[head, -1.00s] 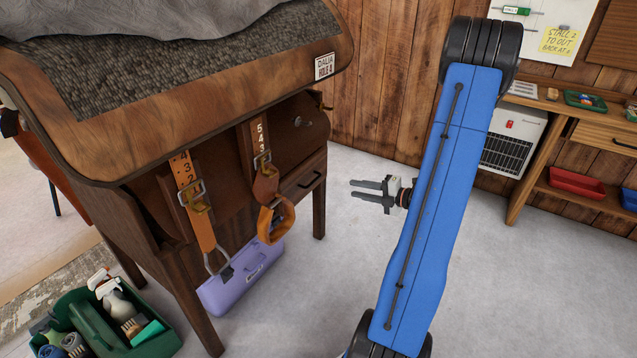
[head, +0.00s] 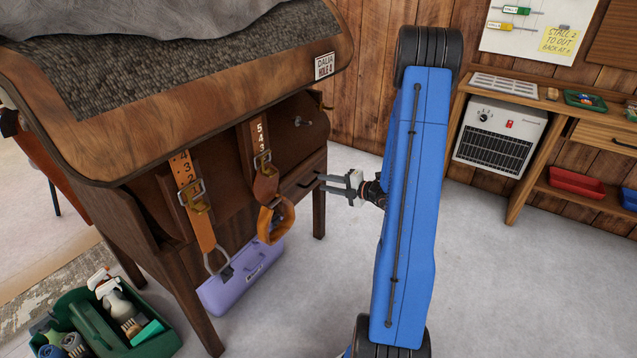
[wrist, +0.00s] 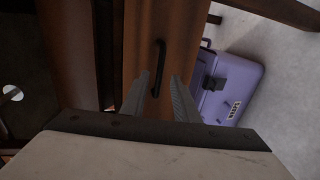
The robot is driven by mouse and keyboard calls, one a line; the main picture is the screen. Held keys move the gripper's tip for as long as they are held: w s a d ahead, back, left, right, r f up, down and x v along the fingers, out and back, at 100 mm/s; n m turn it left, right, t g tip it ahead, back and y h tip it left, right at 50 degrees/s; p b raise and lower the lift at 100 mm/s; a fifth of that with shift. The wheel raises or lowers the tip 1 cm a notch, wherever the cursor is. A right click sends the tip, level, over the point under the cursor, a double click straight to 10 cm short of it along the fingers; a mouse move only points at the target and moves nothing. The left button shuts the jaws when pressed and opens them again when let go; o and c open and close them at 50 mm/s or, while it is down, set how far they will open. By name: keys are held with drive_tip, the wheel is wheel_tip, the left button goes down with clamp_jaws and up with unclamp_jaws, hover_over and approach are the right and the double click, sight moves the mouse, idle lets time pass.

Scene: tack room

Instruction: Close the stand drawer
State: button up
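The wooden saddle stand (head: 170,270) fills the left of the head view. Its drawer front (head: 294,192) is at the stand's right end, under the saddle flap, with a dark bar handle (head: 308,183). How far the drawer stands out is hard to tell. My gripper (head: 320,184) is open and empty, its two fingers pointing left at the handle, the tips close to it. In the wrist view the brown drawer front (wrist: 182,35) and black handle (wrist: 158,68) lie ahead, the handle lined up between my spread fingers (wrist: 160,95). Contact is not clear.
A purple case (head: 240,280) sits on the floor under the stand. Stirrup straps (head: 198,215) hang at the stand's side. A green grooming tote (head: 160,345) stands at the lower left. A heater (head: 500,137) and workbench are at the right. The middle floor is clear.

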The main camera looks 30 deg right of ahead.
drive_tip(key=shift+x, duration=1.85)
clamp_jaws()
